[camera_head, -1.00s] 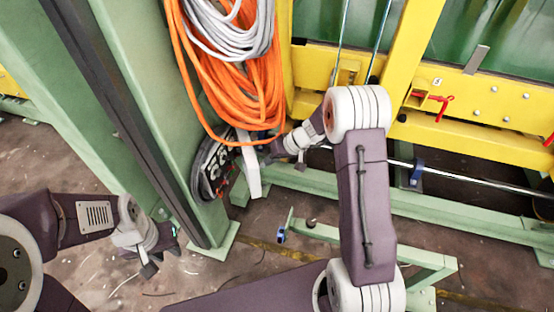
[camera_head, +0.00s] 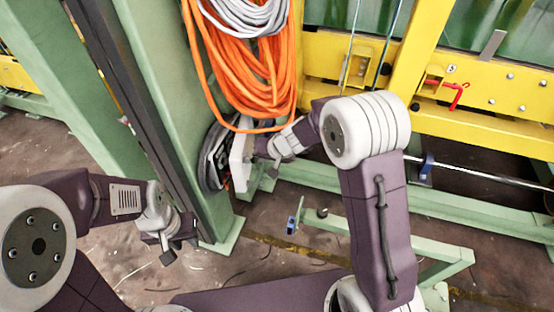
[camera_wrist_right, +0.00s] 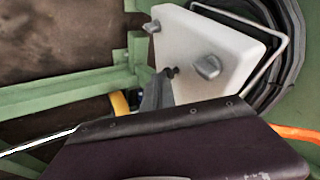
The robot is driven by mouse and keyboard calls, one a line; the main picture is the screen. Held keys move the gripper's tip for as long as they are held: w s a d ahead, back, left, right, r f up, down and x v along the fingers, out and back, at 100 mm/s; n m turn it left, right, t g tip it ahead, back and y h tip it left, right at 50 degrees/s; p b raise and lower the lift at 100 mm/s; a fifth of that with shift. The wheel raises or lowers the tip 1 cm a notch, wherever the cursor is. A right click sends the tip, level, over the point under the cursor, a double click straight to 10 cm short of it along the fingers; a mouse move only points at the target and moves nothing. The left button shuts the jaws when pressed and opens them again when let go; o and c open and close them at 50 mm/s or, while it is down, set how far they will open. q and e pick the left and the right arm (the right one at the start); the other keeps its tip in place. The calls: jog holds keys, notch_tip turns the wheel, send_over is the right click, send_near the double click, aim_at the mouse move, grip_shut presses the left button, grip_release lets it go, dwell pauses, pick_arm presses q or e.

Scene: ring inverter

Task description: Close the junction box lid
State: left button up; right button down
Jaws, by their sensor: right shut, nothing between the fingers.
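Orange cable coils (camera_head: 250,75) and a grey coil (camera_head: 245,15) hang just above the box and lid. The green column (camera_head: 165,100) stands on the left. A yellow frame (camera_head: 480,90) and a green floor beam (camera_head: 450,213) lie to the right.

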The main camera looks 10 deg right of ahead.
jog(key=shift+s+a, duration=0.15)
jog(key=shift+a, duration=0.8)
jog(key=shift+s+a, duration=0.1)
jog(key=shift+a, duration=0.85)
pick_arm(q)
jog(key=shift+f, duration=0.2)
pick_arm(e)
jog(key=shift+a, duration=0.2)
pick_arm(q)
jog(key=shift+d, duration=0.1)
pick_arm(e)
jog(key=shift+a+r, duration=0.1)
